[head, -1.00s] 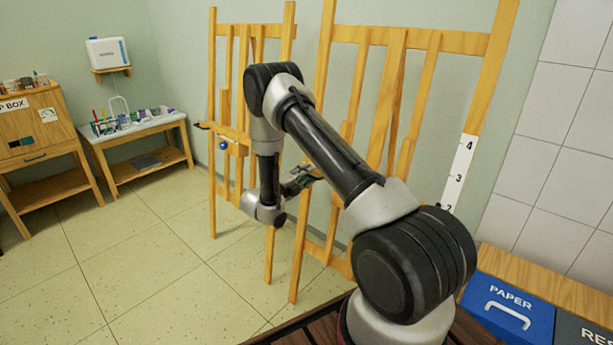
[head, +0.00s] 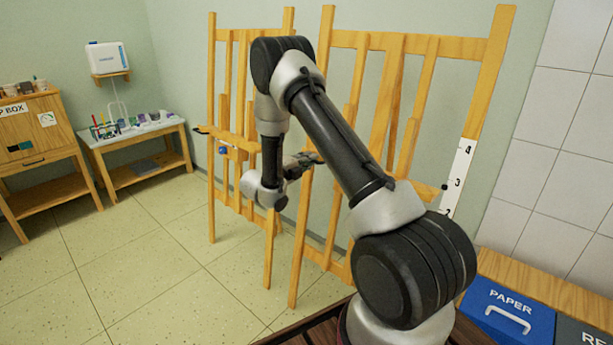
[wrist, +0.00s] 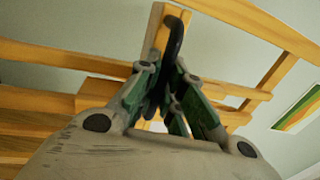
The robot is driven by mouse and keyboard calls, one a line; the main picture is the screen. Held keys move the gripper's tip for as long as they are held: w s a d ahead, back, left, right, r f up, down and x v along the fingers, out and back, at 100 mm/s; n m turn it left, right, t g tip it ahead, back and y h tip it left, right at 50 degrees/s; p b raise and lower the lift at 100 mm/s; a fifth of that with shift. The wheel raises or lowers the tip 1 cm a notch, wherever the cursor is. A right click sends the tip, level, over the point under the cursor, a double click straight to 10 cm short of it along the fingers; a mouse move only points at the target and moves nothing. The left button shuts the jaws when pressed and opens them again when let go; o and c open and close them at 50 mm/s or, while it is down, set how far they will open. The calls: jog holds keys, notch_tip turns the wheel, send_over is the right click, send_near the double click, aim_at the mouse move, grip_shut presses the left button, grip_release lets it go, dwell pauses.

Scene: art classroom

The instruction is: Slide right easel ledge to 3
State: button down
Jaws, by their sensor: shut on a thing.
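The right easel (head: 488,75) is wooden, with a white scale strip (head: 464,165) on its right leg showing 2, 3 and 4. Its ledge (head: 424,189) is mostly hidden behind my arm; only its right end shows. A small dark pointer (head: 445,187) at that end is beside the scale, close to the 3. My gripper (head: 312,159) is in front of the easel's left side. In the wrist view, my gripper (wrist: 164,88) is shut on a dark curved handle (wrist: 174,45) in front of a wooden upright. Its fingers hide the handle's lower part.
The left easel (head: 212,75), with a ledge and blue knob (head: 224,150), stands close behind my forearm. A blue paper bin (head: 505,315) is at lower right. A supply table (head: 132,137) is at the far left. The floor (head: 150,245) at left is clear.

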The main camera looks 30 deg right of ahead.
notch_tip(320, 180, up, 3)
jog(key=shift+w+d+f, duration=0.1)
jog(key=shift+d+f, duration=0.05)
jog(key=shift+f, duration=0.05)
jog(key=c, duration=1.5)
grip_release()
jog(key=shift+f, duration=0.1)
jog(key=v, duration=1.2)
